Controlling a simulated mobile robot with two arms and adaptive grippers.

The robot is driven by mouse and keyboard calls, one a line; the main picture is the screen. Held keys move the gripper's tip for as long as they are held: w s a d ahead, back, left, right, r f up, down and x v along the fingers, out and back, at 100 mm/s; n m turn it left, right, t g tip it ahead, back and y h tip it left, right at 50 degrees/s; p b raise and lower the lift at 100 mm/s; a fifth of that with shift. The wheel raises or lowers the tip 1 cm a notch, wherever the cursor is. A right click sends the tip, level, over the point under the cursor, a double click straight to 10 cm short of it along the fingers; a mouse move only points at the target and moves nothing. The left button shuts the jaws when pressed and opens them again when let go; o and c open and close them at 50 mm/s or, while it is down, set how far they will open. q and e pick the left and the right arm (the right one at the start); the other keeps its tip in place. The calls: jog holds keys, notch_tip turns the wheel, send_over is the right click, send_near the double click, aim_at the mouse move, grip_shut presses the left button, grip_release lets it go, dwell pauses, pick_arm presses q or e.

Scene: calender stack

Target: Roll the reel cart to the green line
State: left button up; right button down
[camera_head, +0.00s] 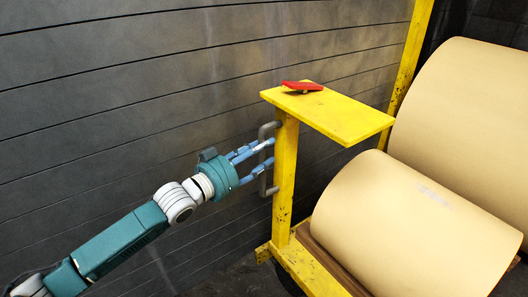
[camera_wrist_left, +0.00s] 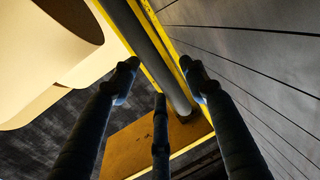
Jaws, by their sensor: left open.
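The reel cart is a yellow frame (camera_head: 285,190) with a flat top shelf (camera_head: 340,115) and a low base, at the right in the head view. It bears large tan paper reels (camera_head: 405,235). A grey handle (camera_head: 264,180) is fixed to the post's left side; it also shows in the left wrist view (camera_wrist_left: 158,50). My left gripper (camera_head: 268,157) is open at the handle, its fingers (camera_wrist_left: 160,80) on either side of the bar. I cannot tell whether they touch it. My right gripper and the green line are not in view.
A red object (camera_head: 302,87) lies on the top shelf. A dark grey plank wall (camera_head: 130,100) runs close behind my left arm and the cart. A yellow upright (camera_head: 410,55) stands at the back. Dark floor (camera_head: 225,278) shows left of the cart base.

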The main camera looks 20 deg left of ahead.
pick_arm(q)
jog(key=shift+w+d, duration=0.25)
jog(key=shift+w, duration=0.25)
grip_shut()
